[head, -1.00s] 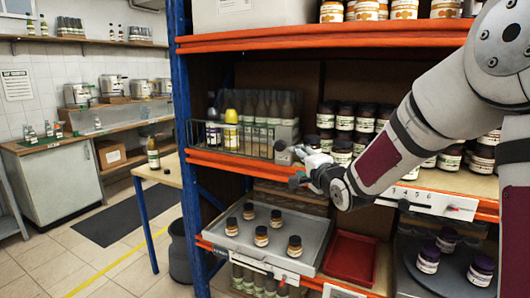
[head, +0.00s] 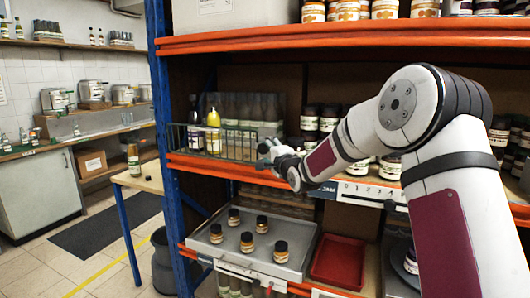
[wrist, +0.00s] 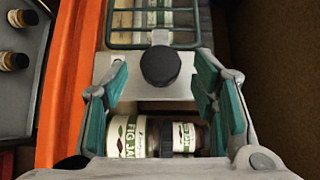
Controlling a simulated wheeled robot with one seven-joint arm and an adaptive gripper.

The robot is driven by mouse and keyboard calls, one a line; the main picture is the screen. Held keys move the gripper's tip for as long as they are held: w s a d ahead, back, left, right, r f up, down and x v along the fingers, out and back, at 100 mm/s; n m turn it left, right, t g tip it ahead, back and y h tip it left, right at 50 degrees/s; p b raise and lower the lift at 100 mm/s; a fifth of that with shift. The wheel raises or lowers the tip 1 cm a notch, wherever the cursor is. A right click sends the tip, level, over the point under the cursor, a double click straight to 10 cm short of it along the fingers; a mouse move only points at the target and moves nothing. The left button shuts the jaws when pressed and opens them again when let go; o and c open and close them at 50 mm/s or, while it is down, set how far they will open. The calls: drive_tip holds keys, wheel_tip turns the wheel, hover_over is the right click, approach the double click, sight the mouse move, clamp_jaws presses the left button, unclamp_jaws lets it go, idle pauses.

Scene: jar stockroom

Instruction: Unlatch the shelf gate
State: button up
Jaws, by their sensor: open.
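The shelf gate (head: 222,142) is a low green wire panel across the left part of the middle shelf, standing closed in front of bottles. In the wrist view its wire end (wrist: 155,38) meets a pale plate bearing a round black latch knob (wrist: 160,66). My gripper (wrist: 161,80) is open, with a teal-padded finger on each side of the knob. I cannot tell whether either finger touches it. In the head view my gripper (head: 272,149) is at the gate's right end and hides the latch.
A metal tray (head: 285,270) of several small jars and a red tray (head: 338,262) are below. A blue post (head: 163,120) is left of the gate. An orange shelf edge (head: 330,38) runs above.

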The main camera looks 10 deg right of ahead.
drive_tip(key=shift+w+a, duration=0.15)
drive_tip(key=shift+w, duration=0.7)
drive_tip(key=c, duration=1.2)
drive_tip(key=shift+o, duration=0.2)
